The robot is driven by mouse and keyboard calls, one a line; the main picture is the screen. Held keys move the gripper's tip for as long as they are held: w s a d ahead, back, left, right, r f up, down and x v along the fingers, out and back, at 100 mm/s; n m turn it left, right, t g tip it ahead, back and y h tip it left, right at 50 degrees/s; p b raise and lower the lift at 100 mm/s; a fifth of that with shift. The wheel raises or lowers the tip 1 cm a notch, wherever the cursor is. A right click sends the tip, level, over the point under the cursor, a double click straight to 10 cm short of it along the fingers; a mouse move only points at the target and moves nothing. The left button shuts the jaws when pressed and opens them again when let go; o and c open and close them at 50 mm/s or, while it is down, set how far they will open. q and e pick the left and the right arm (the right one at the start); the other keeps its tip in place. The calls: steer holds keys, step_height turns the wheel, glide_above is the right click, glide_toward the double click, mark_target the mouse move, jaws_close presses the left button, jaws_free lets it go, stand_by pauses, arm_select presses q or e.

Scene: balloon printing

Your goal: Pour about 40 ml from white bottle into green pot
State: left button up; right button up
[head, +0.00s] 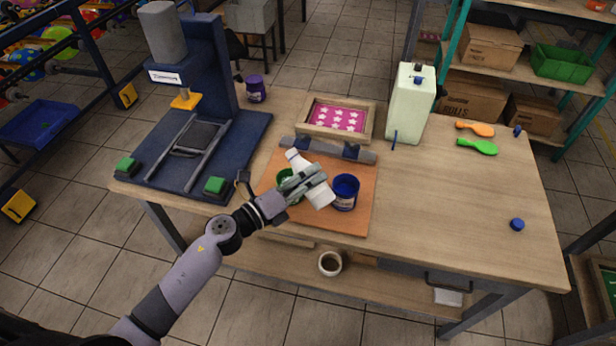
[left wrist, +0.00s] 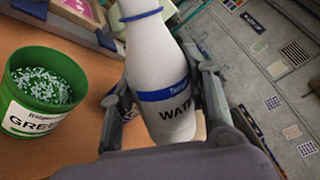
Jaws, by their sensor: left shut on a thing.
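My left gripper (head: 302,182) is shut on the white bottle (head: 318,192), which it holds tilted above the orange board, its neck toward the upper left in the head view. In the left wrist view, the bottle (left wrist: 155,62) has a blue band and a label reading "WAT", between the fingers (left wrist: 165,95). The green pot (head: 284,176) stands on the board, partly hidden behind the gripper. In the left wrist view, the green pot (left wrist: 42,92) holds white and green bits, and the bottle is beside it. No liquid stream is visible. My right gripper is not in view.
A blue pot (head: 344,192) stands on the orange board (head: 352,222), right of the bottle. A framed pink star screen (head: 336,118) and a pale canister (head: 411,104) stand behind. A blue press (head: 205,130) is at left. The right tabletop is mostly clear.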

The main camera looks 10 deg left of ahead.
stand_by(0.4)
arm_select(q)
steer(key=shift+f+n, duration=0.25)
steer(key=shift+n, duration=0.25)
steer(key=shift+s+d+f+n, duration=0.15)
steer(key=shift+f+n, duration=0.1)
steer(key=shift+n, duration=0.35)
steer(key=shift+f+n+p, duration=0.3)
steer(key=shift+f+n, duration=0.25)
steer(key=shift+n, duration=0.45)
stand_by(0.3)
steer(key=shift+r+m, duration=0.7)
steer(key=shift+m, duration=0.5)
steer(key=m, duration=0.1)
steer(key=r+m, duration=0.1)
steer(key=m, duration=0.1)
steer(key=shift+w+a+r+b, duration=0.15)
steer(key=shift+w+a+b, duration=0.15)
steer(key=shift+a, duration=0.05)
steer(key=shift+m, duration=0.4)
